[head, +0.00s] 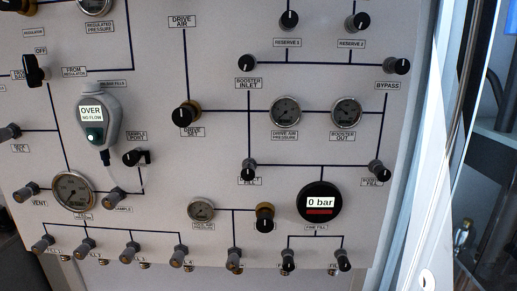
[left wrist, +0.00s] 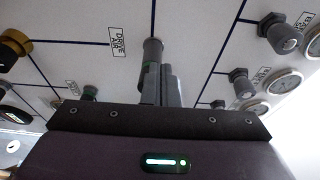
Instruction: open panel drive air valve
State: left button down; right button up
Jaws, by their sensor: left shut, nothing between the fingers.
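The drive air valve (left wrist: 153,48) is a grey cylindrical knob on the white panel in the left wrist view, beside the DRIVE AIR label (left wrist: 117,42). My left gripper (left wrist: 164,72) has its fingers together right at this knob and overlaps it in the picture. I cannot tell whether they touch. Nothing shows between the fingers. In the head view the DRIVE AIR label (head: 182,21) is near the top edge, and the valve itself is out of frame. Neither gripper shows in the head view, and my right gripper appears in no view.
The black drive set knob (head: 185,114) with a brass collar is below the label. Other valves and gauges crowd the panel, including the bypass valve (head: 397,66) and drive air pressure gauge (head: 285,111). A hand-held OVER/NO FLOW meter (head: 98,118) is at the left.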

pick_arm(q)
jog(key=shift+d+f, duration=0.15)
dwell(0.3)
jog(key=shift+f, duration=0.2)
jog(key=shift+f+b, duration=0.6)
jog(key=shift+b, duration=0.15)
jog(key=shift+f, duration=0.2)
jog(key=shift+f, duration=0.15)
dwell(0.3)
jog(key=s+b, duration=0.2)
jog(key=s, duration=0.4)
jog(key=shift+a, duration=0.35)
